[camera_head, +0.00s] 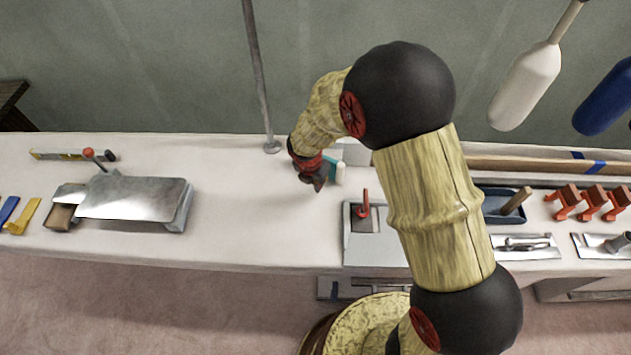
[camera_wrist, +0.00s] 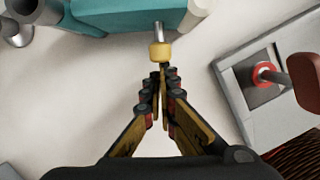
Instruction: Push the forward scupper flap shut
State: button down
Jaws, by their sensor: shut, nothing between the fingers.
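No part is clearly recognisable as the forward scupper flap. My gripper (camera_head: 318,185) points down over the white bench, left of my forearm. In the wrist view my gripper (camera_wrist: 164,78) has its fingertips together with nothing between them. Just beyond the tips is a yellow knob (camera_wrist: 160,51) on a short metal rod from a teal block (camera_wrist: 115,14); I cannot tell whether the tips touch it. The teal block (camera_head: 331,166) is mostly hidden behind my gripper in the head view. A grey plate (camera_head: 357,247) with a square opening and red handle (camera_head: 364,203) lies to the right.
A metal box with a slanted lid (camera_head: 133,197) and a red-balled lever (camera_head: 89,153) stand at left. A thin post (camera_head: 259,80) rises behind my gripper. Red clamps (camera_head: 592,202) and a blue tray (camera_head: 497,206) are at right. The bench (camera_head: 235,205) between is clear.

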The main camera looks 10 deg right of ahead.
jog(key=shift+w+d+r+n+p, duration=0.2)
jog(key=shift+d+n+p, duration=0.35)
jog(key=shift+p, duration=0.6)
jog(key=shift+w+d+r+n+p, duration=0.15)
jog(key=shift+d+n+p, duration=0.35)
jog(key=shift+p, duration=0.6)
jog(key=shift+w+d+f+n+y+p, duration=0.1)
jog(key=shift+w+d+n+y+p, duration=0.15)
jog(key=shift+d+n+y+p, duration=0.55)
jog(key=shift+w+d+f+m+h+p, duration=0.25)
jog(key=shift+w+d+h+p, duration=0.25)
jog(key=shift+p, duration=0.65)
